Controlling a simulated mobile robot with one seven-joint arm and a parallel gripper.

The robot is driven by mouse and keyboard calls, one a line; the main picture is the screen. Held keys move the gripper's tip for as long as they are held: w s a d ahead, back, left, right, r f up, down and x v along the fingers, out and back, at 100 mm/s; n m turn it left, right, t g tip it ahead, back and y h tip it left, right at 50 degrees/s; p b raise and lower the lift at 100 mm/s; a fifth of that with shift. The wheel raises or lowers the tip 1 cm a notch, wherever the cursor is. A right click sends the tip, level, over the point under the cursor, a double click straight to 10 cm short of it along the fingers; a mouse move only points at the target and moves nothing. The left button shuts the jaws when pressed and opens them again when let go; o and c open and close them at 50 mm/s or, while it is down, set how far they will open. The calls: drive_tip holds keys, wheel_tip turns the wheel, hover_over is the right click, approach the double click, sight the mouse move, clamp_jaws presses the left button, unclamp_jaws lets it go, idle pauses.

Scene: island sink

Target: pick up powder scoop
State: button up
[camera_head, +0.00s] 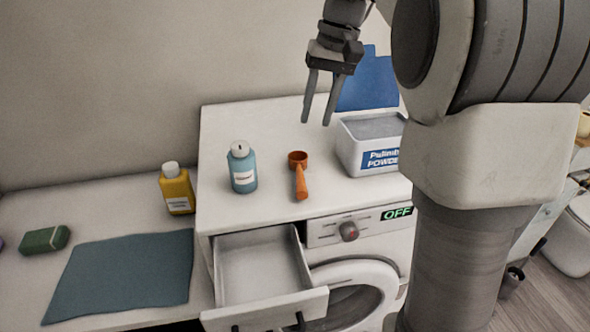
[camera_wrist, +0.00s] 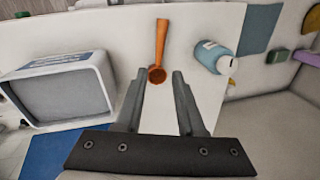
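The orange powder scoop (camera_head: 300,180) lies on top of the white washing machine, its round cup towards the wall and its handle towards the machine's front. In the wrist view the scoop (camera_wrist: 161,45) shows in full, its cup just beyond and between my fingertips in the picture. My gripper (camera_head: 318,122) is open and empty, above the machine top with its fingers pointing down. The wrist view shows the two fingers of my gripper (camera_wrist: 158,78) spread apart. The gripper is apart from the scoop.
A white powder box (camera_head: 368,145) with a raised blue lid (camera_head: 370,82) stands right of the scoop. A blue bottle (camera_head: 242,168) stands left of it. The detergent drawer (camera_head: 262,268) is pulled open. A yellow bottle (camera_head: 177,190), teal mat (camera_head: 120,272) and green block (camera_head: 45,240) are further left.

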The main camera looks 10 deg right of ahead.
sight(301, 174)
drive_tip(key=a+f, duration=0.1)
drive_tip(key=f, duration=0.4)
drive_tip(key=a+f, duration=0.1)
drive_tip(key=f, duration=0.8)
drive_tip(key=shift+w+a+f, duration=0.2)
drive_tip(key=shift+a+f, duration=0.15)
drive_tip(key=shift+a, duration=0.05)
clamp_jaws()
